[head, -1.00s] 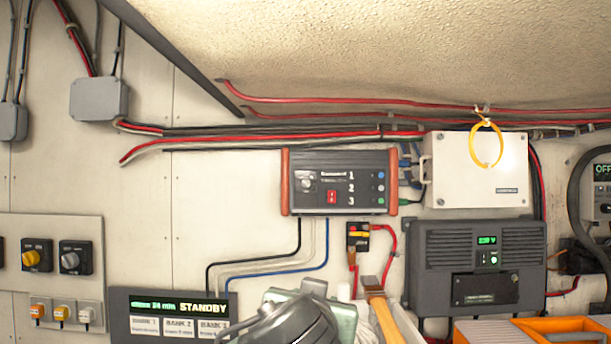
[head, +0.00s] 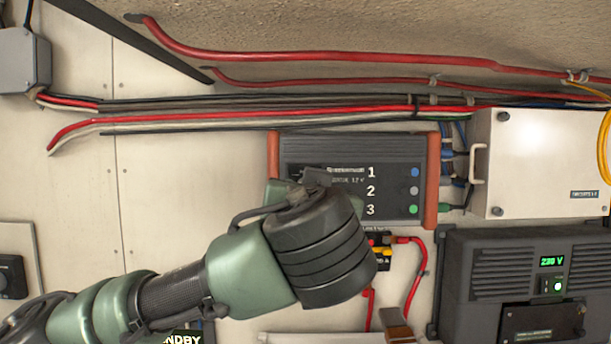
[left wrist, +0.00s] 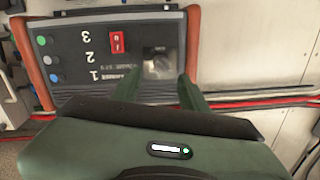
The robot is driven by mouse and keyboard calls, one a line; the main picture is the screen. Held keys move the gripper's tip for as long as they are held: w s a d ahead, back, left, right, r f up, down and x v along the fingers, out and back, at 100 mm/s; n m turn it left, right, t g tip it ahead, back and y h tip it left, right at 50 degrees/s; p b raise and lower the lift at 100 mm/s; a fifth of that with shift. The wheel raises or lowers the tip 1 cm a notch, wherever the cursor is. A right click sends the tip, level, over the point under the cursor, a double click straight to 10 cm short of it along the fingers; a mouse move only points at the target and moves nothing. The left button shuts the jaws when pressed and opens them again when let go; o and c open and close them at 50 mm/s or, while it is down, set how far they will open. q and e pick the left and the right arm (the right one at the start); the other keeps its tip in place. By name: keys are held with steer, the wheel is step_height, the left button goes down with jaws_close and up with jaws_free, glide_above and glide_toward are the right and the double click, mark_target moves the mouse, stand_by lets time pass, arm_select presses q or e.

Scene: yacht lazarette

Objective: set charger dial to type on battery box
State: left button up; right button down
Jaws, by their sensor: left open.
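The charger (head: 395,170) is a dark wall unit with orange end caps, the numbers 1, 2, 3 and a column of round lamps, the lowest green. In the head view my left arm covers its dial and red switch. The left wrist view shows the charger upside down, with the silver dial (left wrist: 157,63) beside the red switch (left wrist: 117,42). My left gripper (left wrist: 158,80) is open, its green fingers apart in front of the dial. Contact and the dial's setting cannot be made out. No battery box with a readable type label is identifiable. My right gripper is out of view.
A white box with a handle (head: 540,160) is right of the charger. Below it is a dark unit (head: 490,270) showing 230 V. Red and black cables (head: 250,120) run above the charger. Red leads (head: 418,262) hang below. The wall to the left is mostly clear.

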arm_select(q)
steer(key=w+p, duration=0.2)
steer(key=w, duration=0.3)
steer(key=shift+w+a, duration=0.15)
